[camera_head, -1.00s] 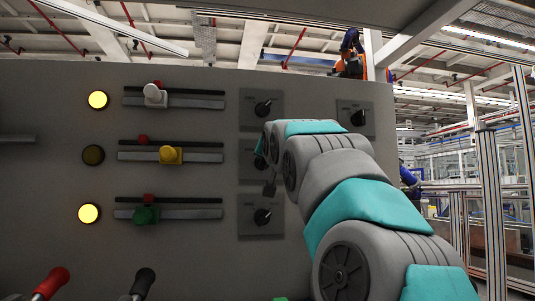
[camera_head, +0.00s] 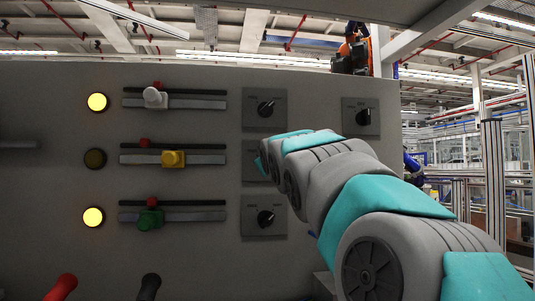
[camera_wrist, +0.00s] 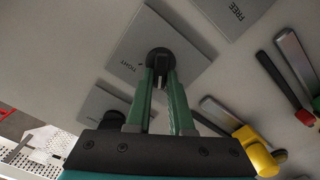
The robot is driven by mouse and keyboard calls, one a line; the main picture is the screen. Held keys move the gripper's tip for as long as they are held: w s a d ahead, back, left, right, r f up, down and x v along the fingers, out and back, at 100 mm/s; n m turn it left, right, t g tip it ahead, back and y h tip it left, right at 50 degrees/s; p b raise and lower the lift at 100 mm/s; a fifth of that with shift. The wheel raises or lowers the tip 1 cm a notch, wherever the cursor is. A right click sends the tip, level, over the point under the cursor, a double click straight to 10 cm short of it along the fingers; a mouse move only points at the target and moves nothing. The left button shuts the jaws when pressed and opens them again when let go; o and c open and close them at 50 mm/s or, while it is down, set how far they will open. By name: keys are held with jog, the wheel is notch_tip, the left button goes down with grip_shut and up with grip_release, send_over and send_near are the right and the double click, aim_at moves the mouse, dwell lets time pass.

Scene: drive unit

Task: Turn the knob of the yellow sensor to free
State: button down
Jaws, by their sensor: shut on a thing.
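The yellow sensor (camera_head: 173,159) sits on the middle rail of the grey panel and shows at the lower right in the wrist view (camera_wrist: 255,145). In the head view my arm mostly covers the middle row's knob plate (camera_head: 249,167). In the wrist view a black round knob (camera_wrist: 158,56) sits on a grey plate with the word TIGHT beside it. My gripper's (camera_wrist: 160,78) two green fingers are at this knob, one on each side, shut on its grip. The fingers hide part of the plate, and the knob's exact setting is hard to read.
White (camera_head: 154,97) and green (camera_head: 150,219) sensors sit on the rails above and below. Other knobs are at the top (camera_head: 267,108), bottom (camera_head: 266,218) and right (camera_head: 362,117). The middle lamp (camera_head: 95,158) is dark; the other two glow. Red (camera_head: 62,287) and black (camera_head: 149,287) levers stand in front.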

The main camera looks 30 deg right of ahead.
jog(key=shift+n+p, duration=0.6)
jog(key=shift+n, duration=0.5)
jog(key=shift+a, duration=0.1)
jog(key=c, duration=0.8)
grip_release()
jog(key=b+v, duration=0.1)
jog(key=v, duration=0.6)
jog(key=shift+s, duration=0.4)
jog(key=shift+a, duration=0.15)
